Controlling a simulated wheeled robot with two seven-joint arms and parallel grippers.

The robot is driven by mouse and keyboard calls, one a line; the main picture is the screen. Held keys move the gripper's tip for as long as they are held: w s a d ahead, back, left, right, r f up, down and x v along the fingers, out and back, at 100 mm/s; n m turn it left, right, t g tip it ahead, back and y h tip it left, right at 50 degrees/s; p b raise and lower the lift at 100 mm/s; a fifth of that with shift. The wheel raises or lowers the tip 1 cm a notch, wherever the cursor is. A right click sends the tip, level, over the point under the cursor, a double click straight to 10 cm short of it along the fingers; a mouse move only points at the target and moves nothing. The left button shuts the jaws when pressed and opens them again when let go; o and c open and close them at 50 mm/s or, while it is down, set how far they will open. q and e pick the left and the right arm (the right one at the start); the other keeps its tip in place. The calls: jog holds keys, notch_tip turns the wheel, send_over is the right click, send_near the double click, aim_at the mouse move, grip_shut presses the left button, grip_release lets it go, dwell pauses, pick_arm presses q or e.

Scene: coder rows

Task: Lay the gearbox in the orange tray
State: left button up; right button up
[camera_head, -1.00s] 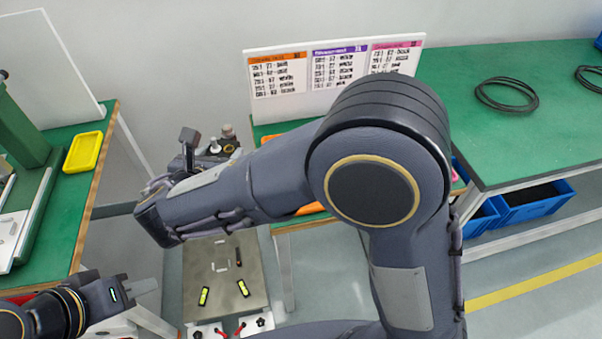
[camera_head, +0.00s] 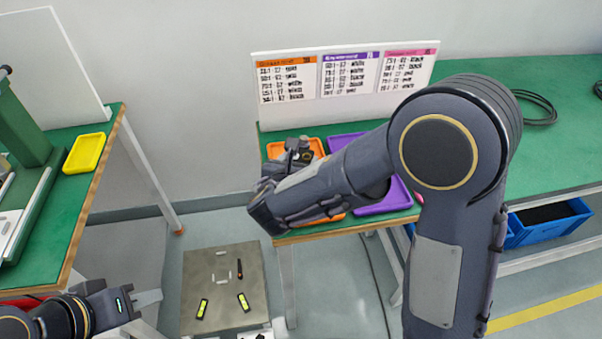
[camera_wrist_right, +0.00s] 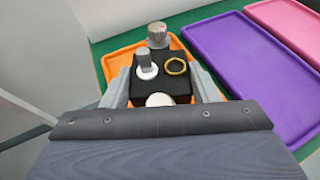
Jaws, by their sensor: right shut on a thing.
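In the head view the gearbox (camera_head: 300,152) is small and partly hidden by my right arm. The orange tray (camera_head: 317,146) is on the green table behind it; in the wrist view the tray (camera_wrist_right: 115,64) shows around the gearbox. I cannot tell the gap between them. My left gripper (camera_head: 148,299) is low at the left, away from the gearbox.
A purple tray (camera_head: 398,197) lies right of the orange one, and a pink tray (camera_wrist_right: 290,25) beyond it. A label board (camera_head: 345,75) stands behind. A yellow tray (camera_head: 85,152) is on the left table. Black cable (camera_head: 540,105) lies at the right.

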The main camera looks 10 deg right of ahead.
jog(key=shift+w+d+f+b, duration=0.1)
jog(key=shift+d+f+b, duration=0.1)
jog(key=shift+f, duration=0.75)
jog(key=shift+w+d+f+b, duration=0.1)
jog(key=shift+f+b, duration=0.1)
jog(key=shift+f, duration=0.75)
jog(key=shift+f, duration=0.2)
jog(key=o, duration=1.2)
jog(key=shift+s, duration=0.1)
jog(key=shift+o, duration=0.2)
jog(key=shift+r, duration=0.15)
